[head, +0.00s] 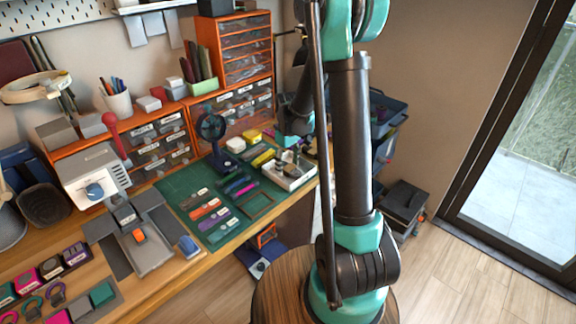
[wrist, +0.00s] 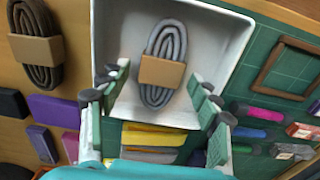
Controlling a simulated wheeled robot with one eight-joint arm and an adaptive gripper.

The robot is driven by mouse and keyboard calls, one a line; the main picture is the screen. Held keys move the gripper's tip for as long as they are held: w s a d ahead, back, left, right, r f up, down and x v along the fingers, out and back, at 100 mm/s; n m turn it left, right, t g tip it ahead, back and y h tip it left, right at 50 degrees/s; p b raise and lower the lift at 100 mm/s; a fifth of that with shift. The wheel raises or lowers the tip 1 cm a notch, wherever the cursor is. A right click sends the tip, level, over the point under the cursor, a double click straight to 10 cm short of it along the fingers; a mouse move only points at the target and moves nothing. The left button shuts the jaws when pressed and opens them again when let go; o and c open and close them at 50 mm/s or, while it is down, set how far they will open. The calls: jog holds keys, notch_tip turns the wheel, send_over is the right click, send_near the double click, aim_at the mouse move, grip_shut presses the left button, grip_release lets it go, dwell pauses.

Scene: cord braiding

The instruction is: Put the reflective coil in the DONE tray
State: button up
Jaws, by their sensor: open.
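A light grey looped coil with a tan band (wrist: 163,67) lies in a white tray (wrist: 118,25) in the wrist view. Its grey sheen may be the reflective one, but I cannot read a label. The white tray also shows in the head view (head: 297,184). I cannot read the word DONE on it. A darker brown-grey coil with a tan band (wrist: 36,50) lies on the wood to the left of the tray. My gripper (wrist: 158,86) is open above the tray, its fingers on either side of the grey coil's lower end. Nothing is clamped between them.
Yellow and grey flat pieces (wrist: 152,137) lie beside the tray. A green cutting mat (head: 187,188) holds coloured bundles and an empty brown frame (head: 258,206). Orange drawer units (head: 240,52) line the wall.

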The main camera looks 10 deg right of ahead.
aim_at(288, 166)
notch_tip(288, 166, up, 11)
jog(key=s+d+f+m+t, duration=0.2)
jog(key=s+f+m, duration=0.1)
jog(key=s, duration=0.8)
jog(key=s+d+f+m+t, duration=0.2)
jog(key=s+f+m, duration=0.1)
jog(key=s, duration=0.8)
jog(key=shift+s+d+m, duration=0.25)
jog(key=shift+s+m, duration=0.05)
jog(key=shift+m, duration=0.3)
